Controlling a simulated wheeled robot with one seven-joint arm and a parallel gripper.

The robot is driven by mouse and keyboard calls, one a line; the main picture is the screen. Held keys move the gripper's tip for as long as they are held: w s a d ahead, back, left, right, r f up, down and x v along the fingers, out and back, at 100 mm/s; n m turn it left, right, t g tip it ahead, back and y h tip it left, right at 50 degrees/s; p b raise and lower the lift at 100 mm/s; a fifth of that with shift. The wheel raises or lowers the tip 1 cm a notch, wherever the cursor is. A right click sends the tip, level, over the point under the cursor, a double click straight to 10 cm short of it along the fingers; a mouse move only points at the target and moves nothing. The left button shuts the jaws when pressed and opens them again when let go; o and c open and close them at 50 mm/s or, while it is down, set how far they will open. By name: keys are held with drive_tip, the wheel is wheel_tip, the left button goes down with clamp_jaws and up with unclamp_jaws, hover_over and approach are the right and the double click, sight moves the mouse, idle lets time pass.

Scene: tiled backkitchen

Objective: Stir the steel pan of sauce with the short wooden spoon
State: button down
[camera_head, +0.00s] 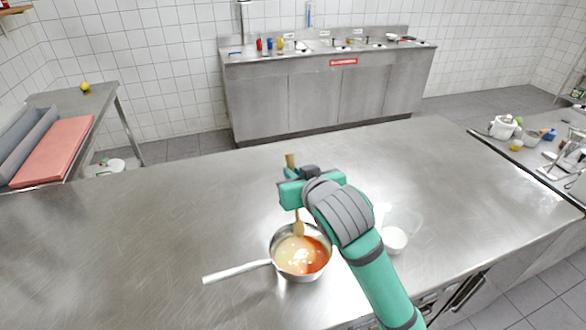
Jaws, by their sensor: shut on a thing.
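The steel pan (303,279) stands on the steel table, its long handle (236,271) pointing left. The sauce (299,256) in it is pale cream on the left and orange-red on the right. My gripper (291,193) is above the pan's far rim, shut on the short wooden spoon (299,228). The spoon is close to upright; its handle end sticks out above the gripper and its broad end hangs down at the far side of the pan. I cannot tell whether the spoon's tip touches the sauce.
A clear bowl (397,236) with white contents stands right of the pan, beside my arm. The table (130,240) is bare to the left. Utensils and small containers lie on the right-hand counter (520,160). A sink unit (330,95) stands at the back wall.

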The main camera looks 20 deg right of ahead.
drive_tip(key=shift+f, duration=0.35)
drive_tip(key=shift+s+f, duration=0.55)
drive_tip(key=shift+f, duration=0.2)
drive_tip(key=shift+s+a+f, duration=0.1)
drive_tip(key=shift+s+f, duration=0.3)
drive_tip(key=shift+f, duration=0.5)
drive_tip(key=shift+s+f, duration=0.35)
drive_tip(key=shift+f, duration=0.6)
drive_tip(key=shift+w, duration=0.15)
